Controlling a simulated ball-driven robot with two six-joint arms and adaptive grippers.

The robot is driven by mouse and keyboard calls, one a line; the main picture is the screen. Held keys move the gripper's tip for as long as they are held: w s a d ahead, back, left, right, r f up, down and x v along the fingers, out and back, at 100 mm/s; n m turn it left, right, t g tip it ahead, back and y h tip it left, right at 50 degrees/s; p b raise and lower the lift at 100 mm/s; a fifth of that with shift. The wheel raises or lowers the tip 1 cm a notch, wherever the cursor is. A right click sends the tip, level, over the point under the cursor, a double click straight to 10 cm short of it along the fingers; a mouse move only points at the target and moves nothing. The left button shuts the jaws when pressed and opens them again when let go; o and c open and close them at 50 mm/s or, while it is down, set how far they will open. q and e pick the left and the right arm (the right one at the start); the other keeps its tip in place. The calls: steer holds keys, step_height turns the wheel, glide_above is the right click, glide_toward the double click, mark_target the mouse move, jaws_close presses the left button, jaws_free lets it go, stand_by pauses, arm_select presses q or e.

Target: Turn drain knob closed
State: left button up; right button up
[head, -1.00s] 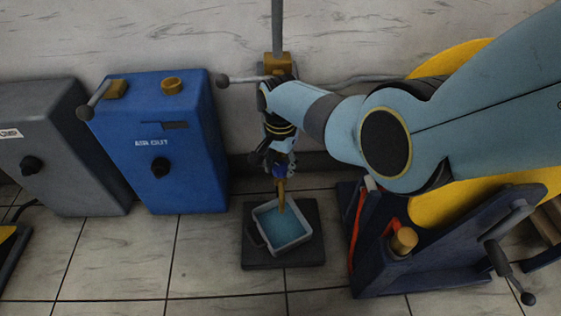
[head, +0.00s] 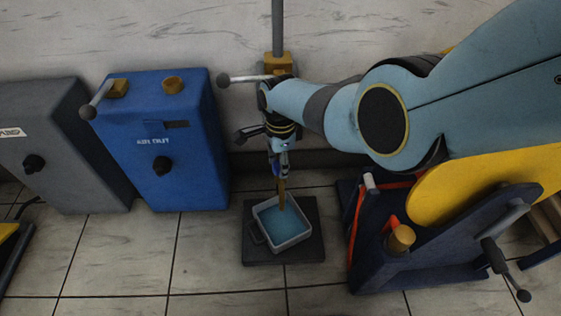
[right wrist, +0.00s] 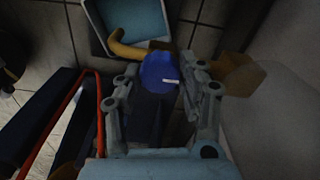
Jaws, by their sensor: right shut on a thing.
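The blue drain knob (right wrist: 158,70) sits between the fingers of my right gripper (right wrist: 160,80) in the right wrist view. The gripper is shut on it, with a small white mark showing on the knob's side. The brass spout (right wrist: 128,48) curves out beside the knob. In the head view my right gripper (head: 279,153) reaches down over the spout (head: 282,190) and largely hides the knob. Below the spout is a pale square tray (head: 263,243) holding blue liquid. My left gripper is not in view.
A blue air-out box (head: 190,185) and a grey box (head: 75,180) stand to the left. A horizontal lever (head: 245,78) is by the vertical pipe (head: 277,30). A dark blue stand (head: 375,280) with a red hose is at the right. The tiled floor in front is clear.

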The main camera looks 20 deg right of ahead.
steer(key=shift+m, duration=0.3)
steer(key=o, duration=1.2)
steer(key=shift+r, duration=0.1)
step_height(320, 180, up, 12)
steer(key=shift+f, duration=0.1)
stand_by(0.4)
